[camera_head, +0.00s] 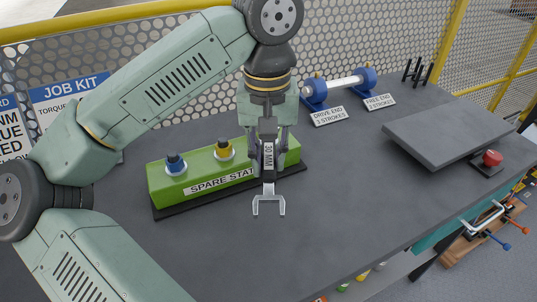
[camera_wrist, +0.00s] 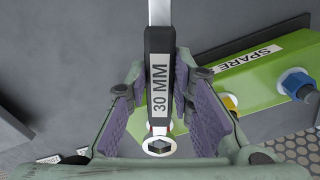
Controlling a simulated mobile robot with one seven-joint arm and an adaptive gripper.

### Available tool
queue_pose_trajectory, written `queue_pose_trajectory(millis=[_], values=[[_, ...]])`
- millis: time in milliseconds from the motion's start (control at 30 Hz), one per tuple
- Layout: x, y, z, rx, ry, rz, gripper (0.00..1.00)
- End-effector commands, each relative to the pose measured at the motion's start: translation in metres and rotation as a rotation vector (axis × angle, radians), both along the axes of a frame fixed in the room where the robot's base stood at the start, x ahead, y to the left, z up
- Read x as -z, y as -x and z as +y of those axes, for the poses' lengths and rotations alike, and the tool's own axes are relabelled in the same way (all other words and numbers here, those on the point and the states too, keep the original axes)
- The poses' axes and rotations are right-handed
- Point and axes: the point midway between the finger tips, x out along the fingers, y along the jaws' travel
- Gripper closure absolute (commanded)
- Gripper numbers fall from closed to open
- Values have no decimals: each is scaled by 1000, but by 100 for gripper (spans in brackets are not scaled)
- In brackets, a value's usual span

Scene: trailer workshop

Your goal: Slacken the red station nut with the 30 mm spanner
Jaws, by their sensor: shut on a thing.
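My gripper (camera_head: 268,160) is shut on the black handle of the 30 mm spanner (camera_head: 268,205), over the right part of the green block. The spanner's open silver jaw points toward the front of the table, clear of the block. In the wrist view the handle (camera_wrist: 159,90), labelled 30 MM, runs between the purple finger pads, with a ring end near the bottom. Small red edges show beside that end; they may belong to the red station nut, which is mostly hidden. The green block (camera_head: 160,192), labelled SPARE STAT..., carries a blue nut (camera_head: 175,163) and a yellow nut (camera_head: 224,150).
A blue-ended roller (camera_head: 340,86) with DRIVE END and FREE END plates stands at the back. A grey slab (camera_head: 445,130) and a red button (camera_head: 491,158) are at the right. Mesh fencing runs behind. The table's front middle (camera_head: 330,225) is clear.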

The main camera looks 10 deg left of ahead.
Motion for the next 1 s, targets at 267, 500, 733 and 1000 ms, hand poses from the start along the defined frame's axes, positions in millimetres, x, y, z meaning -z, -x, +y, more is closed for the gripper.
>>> queue_pose_trajectory(millis=[267, 500, 733, 1000], values=[[7, 0, 0, 0, 0, -1, 100], [14, 0, 0, 0, 0, -1, 100], [21, 0, 0, 0, 0, -1, 100], [22, -1, -6, -51, -1, -1, 100]])
